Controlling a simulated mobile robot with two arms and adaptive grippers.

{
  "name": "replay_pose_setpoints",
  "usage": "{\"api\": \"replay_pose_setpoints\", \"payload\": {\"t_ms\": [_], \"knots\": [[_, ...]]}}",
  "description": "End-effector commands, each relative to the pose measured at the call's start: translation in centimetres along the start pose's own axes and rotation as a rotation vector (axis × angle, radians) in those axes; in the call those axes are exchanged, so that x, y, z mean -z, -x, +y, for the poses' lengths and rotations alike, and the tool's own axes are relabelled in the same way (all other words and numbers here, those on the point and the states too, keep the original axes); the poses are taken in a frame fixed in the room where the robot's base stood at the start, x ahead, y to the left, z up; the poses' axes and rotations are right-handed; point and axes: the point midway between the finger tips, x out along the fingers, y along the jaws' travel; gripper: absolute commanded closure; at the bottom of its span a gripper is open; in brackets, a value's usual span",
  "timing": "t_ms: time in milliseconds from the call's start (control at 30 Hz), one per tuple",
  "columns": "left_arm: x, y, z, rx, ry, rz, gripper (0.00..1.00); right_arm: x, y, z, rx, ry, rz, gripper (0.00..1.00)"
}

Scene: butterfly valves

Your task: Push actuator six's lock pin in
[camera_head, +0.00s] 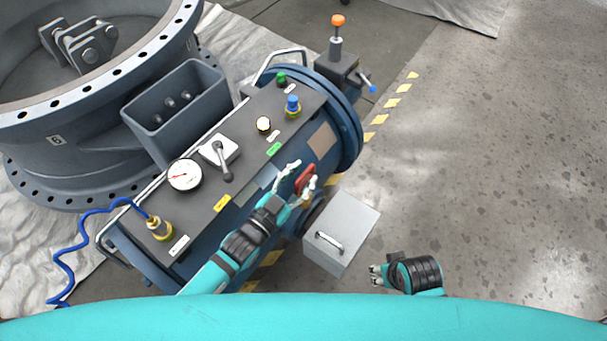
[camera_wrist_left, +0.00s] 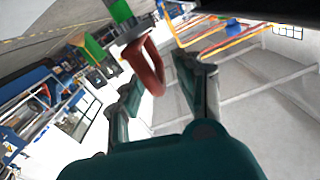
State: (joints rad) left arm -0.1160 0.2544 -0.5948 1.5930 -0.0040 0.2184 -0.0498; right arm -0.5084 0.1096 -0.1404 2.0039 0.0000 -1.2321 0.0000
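The blue cylindrical actuator (camera_head: 352,160) with a dark top panel lies beside a large grey valve (camera_head: 60,150) marked 6. A red ring-shaped handle (camera_head: 305,180) is at the actuator's near side and looks like the lock pin's pull. The red ring also shows in the left wrist view (camera_wrist_left: 146,66), with its stem partly hidden. My left gripper (camera_head: 301,179) is open, with its fingers on either side of the red ring; contact cannot be told. My right gripper (camera_head: 375,275) is away from the actuator, over the floor at the lower right, apparently empty.
The panel carries a gauge (camera_head: 184,175), a grey lever (camera_head: 222,162), and green and blue knobs (camera_head: 292,104). A light grey box (camera_head: 345,225) with a handle stands just right of my left gripper. An orange-topped post (camera_head: 338,22) is at the far end. Floor at right is clear.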

Motion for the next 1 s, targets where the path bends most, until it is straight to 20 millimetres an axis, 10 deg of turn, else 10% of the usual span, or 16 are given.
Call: {"api": "replay_pose_setpoints", "payload": {"t_ms": [400,700,1000], "knots": [[0.04,-1.01,0.03,0.0,0.0,0.0,0.65,0.18,0.54,0.03,-0.001,-0.001,0.003,0.65],[0.02,-0.98,0.01,0.0,0.0,0.0,1.0,0.19,0.54,0.02,0.0,-0.001,0.004,0.65],[0.03,-0.97,-0.02,0.0,0.0,0.0,1.0,0.18,0.53,0.01,0.0,-0.001,0.004,0.65]]}}
